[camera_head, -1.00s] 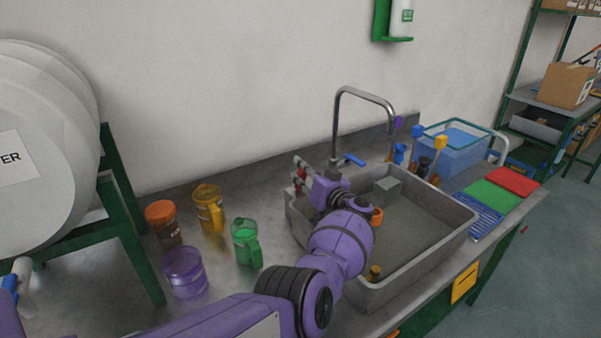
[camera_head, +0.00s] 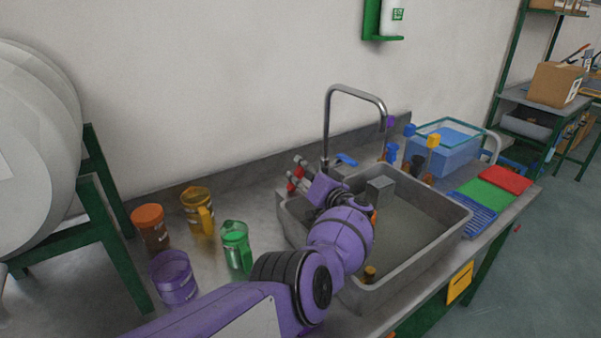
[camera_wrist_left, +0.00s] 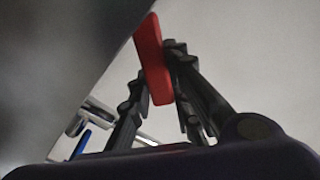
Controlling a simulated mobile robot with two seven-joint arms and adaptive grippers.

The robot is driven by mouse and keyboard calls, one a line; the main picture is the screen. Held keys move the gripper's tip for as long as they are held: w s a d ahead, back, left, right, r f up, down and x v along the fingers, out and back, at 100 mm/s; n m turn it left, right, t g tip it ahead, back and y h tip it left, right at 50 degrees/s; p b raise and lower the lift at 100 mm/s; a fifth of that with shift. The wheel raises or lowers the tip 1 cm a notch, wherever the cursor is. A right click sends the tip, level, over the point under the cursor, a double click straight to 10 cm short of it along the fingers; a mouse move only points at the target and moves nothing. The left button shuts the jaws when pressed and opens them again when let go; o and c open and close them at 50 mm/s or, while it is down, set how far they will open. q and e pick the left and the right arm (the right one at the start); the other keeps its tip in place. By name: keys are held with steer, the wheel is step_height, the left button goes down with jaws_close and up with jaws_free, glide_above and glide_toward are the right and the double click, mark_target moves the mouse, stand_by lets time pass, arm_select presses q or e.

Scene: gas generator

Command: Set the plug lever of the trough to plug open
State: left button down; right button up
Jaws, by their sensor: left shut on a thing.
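The trough (camera_head: 447,237) is a grey basin set in the metal bench. My left gripper (camera_head: 294,173) is at its back-left edge, with its fingers pointing up and left. In the left wrist view the gripper is shut on a red bar (camera_wrist_left: 151,45), which looks like the plug lever. In the head view red parts show at the fingers, but small. A grey block (camera_head: 380,190) stands in the trough's back corner. My right gripper is not in view.
A tall curved tap (camera_head: 328,125) stands behind the trough. Orange, yellow, green and purple jugs (camera_head: 172,277) stand left of my arm. Right of the trough are a blue tub (camera_head: 445,153) and coloured mats (camera_head: 487,193). A large white drum (camera_head: 35,150) is at far left.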

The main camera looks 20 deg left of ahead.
arm_select(q)
steer(key=shift+f, duration=0.1)
steer(key=c, duration=1.6)
jaws_free()
step_height(320, 180, up, 10)
steer(key=shift+r, duration=0.1)
